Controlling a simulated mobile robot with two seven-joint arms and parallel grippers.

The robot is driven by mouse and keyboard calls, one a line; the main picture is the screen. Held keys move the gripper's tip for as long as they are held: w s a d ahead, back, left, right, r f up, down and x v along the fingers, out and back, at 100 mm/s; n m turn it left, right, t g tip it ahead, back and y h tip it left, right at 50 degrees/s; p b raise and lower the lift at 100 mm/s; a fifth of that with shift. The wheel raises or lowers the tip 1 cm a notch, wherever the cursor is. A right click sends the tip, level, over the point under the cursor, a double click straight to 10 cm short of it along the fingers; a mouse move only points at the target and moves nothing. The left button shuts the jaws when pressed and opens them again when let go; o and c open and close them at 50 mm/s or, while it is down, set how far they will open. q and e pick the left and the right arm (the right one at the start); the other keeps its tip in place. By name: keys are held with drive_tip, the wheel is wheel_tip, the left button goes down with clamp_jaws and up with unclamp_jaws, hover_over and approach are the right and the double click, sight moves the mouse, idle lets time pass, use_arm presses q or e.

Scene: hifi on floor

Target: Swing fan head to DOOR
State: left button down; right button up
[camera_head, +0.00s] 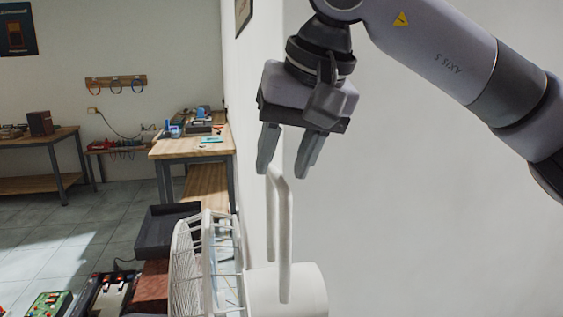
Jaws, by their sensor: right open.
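The white fan head stands at the bottom centre, with its wire cage (186,270) facing left and its round motor housing (308,290) behind it on the right. A white loop handle (285,235) rises from the housing. My right gripper (283,168) points down just above the handle, its two fingers apart and empty. The handle's top shows at the height of the fingertips; I cannot tell whether they touch it. The fan's base is out of view. No door shows in this view. My left gripper is not in view.
A dark open tray (160,232) and a green circuit board (48,304) lie left of the fan. A wooden workbench (180,148) with tools stands further back, and another bench (40,140) is at far left. A plain white wall is close on the right.

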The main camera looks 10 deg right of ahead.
drive_tip(key=shift+w+a+f, duration=0.1)
drive_tip(key=shift+w+f, duration=0.15)
drive_tip(key=shift+f, duration=0.3)
drive_tip(key=shift+c, duration=0.2)
clamp_jaws()
